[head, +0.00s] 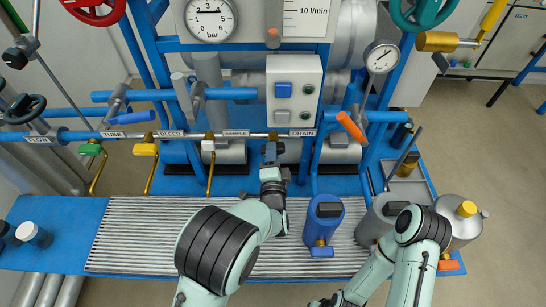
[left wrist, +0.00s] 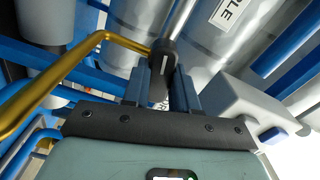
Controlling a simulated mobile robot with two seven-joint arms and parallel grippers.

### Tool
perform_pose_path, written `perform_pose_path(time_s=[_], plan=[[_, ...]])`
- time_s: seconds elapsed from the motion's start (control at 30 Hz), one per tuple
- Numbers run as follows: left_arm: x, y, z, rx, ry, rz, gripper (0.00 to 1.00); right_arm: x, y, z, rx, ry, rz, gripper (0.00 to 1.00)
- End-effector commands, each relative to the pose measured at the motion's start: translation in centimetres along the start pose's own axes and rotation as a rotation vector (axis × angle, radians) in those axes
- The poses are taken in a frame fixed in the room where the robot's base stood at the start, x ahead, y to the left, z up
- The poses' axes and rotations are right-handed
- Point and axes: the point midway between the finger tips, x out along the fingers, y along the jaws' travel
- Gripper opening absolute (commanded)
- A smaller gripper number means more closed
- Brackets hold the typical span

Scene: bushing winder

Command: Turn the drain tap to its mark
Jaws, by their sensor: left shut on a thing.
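The drain tap shows in the left wrist view as a dark knob (left wrist: 162,58) with a pale line on its face. In the head view it sits on the horizontal pipe just left of the DRAIN label (head: 302,133), mostly hidden by my gripper. My left gripper (head: 271,152) reaches up to the pipe from below. In the left wrist view its two fingers (left wrist: 163,88) are shut on the tap, one on each side. I cannot make out the tap's mark.
Other taps hang on the same pipe to the left: white (head: 208,146), yellow (head: 145,149) and green (head: 90,149). A brass spout (left wrist: 75,65) runs close left of my left gripper. A grey switch box (head: 294,90) stands above. A blue canister (head: 323,222) stands on the slatted tray (head: 140,235).

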Motion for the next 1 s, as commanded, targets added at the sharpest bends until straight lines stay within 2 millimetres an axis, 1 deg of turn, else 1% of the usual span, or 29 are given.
perform_pose_path(time_s=[0.03,0.3,1.0], plan=[[0.1,0.1,0.1,-0.049,0.000,-0.005,0.00,0.8,0.3,0.1,0.001,-0.003,0.001,0.46],[0.1,0.1,0.1,-0.305,-0.001,-0.006,0.00,2.8,1.0,0.0,0.003,-0.005,0.002,0.46],[0.1,0.0,0.2,-0.966,0.001,-0.007,0.00,6.4,1.4,-2.6,-0.004,0.066,-0.014,0.46]])
